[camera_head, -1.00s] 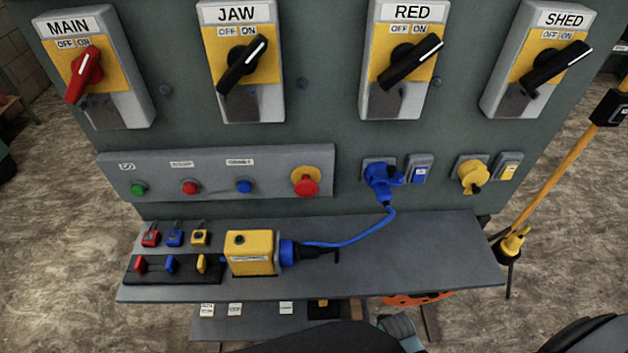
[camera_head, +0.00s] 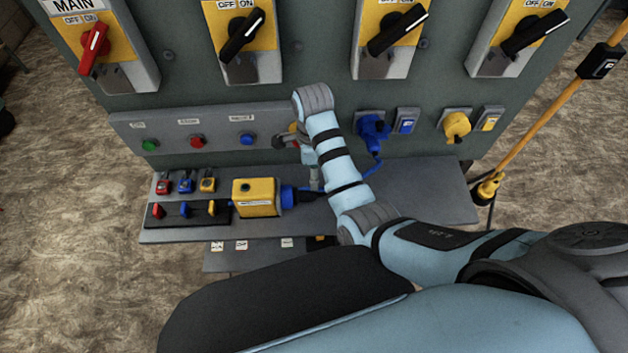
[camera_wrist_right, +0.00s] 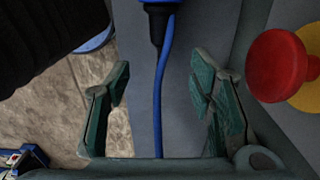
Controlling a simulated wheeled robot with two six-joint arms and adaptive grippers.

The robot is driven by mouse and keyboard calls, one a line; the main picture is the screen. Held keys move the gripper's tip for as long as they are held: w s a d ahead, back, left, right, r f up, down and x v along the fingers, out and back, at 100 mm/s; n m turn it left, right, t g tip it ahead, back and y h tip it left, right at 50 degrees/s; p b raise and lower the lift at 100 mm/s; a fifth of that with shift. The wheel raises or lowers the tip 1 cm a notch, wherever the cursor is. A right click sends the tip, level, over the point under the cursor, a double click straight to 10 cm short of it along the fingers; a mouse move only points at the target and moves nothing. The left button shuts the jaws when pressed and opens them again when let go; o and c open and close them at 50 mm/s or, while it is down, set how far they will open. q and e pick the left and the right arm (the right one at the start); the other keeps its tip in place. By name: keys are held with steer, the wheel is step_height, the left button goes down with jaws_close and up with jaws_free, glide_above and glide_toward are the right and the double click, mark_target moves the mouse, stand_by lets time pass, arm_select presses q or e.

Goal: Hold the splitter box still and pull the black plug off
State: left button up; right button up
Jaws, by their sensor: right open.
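The yellow splitter box (camera_head: 255,197) sits on the grey shelf, with a blue connector (camera_head: 288,197) on its right side. The black plug (camera_head: 308,196) extends right from that connector, partly hidden by my right arm. In the right wrist view the plug's black end (camera_wrist_right: 159,28) is at the top, beyond the fingertips, with its blue cable (camera_wrist_right: 161,100) running down between the fingers. My right gripper (camera_wrist_right: 160,72) is open around the cable's line, touching nothing that I can make out. My left gripper is not in view.
A red stop button (camera_wrist_right: 277,66) is close to the right finger in the wrist view. A blue plug (camera_head: 372,132) sits in the panel socket. Small padlocks and coloured switches (camera_head: 185,210) lie left of the box. The shelf's right part (camera_head: 430,190) is clear.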

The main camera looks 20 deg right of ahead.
mark_target(314, 193)
step_height(314, 193, down, 12)
steer(key=b, duration=0.2)
steer(key=shift+w+b, duration=0.1)
steer(key=shift+b, duration=0.3)
